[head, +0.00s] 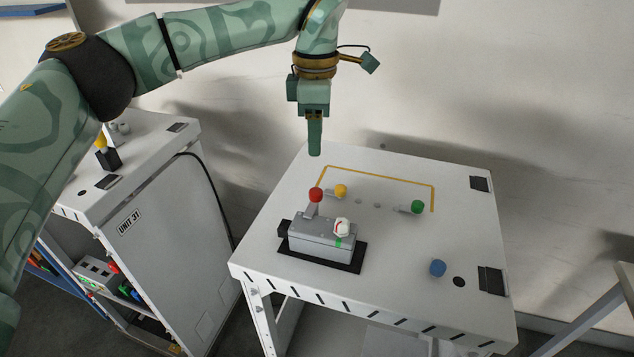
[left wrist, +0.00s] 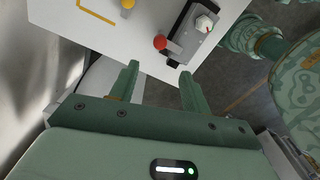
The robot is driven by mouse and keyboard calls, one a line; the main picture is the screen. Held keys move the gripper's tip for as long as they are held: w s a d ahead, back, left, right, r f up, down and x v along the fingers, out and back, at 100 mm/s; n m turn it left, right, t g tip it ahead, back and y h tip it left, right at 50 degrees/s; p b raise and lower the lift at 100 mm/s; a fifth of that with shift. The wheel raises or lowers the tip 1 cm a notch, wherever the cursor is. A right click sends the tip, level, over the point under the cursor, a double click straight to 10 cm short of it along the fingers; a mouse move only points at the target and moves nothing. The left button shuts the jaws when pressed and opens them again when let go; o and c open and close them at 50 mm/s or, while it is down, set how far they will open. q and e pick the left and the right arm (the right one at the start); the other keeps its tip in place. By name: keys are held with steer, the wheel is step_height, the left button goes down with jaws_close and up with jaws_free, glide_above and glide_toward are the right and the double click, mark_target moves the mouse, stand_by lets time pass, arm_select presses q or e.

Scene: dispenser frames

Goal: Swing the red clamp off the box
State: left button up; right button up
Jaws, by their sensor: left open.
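The grey box (head: 318,243) sits on a black base plate on the white table. The red clamp (head: 316,195) is a round red knob on a short grey arm that reaches down onto the top of the box at its left part. A white dial with a red mark (head: 342,227) is on the box to its right. My left gripper (head: 315,150) points down above the far left edge of the table, behind the red knob and apart from it. In the left wrist view the red knob (left wrist: 160,42) lies beyond the open, empty fingers (left wrist: 158,72). My right gripper is not in view.
A yellow knob (head: 341,190), a green knob (head: 417,207) and a blue knob (head: 438,267) stand on the white table (head: 390,300). A yellow line (head: 380,174) runs behind them. A white cabinet marked UNIT 31 (head: 165,235) stands at the left.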

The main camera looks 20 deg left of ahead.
mark_target(316, 190)
arm_select(q)
step_height(316, 190, down, 12)
steer(key=shift+f+p, duration=0.2)
steer(key=shift+p, duration=0.5)
steer(key=c, duration=1)
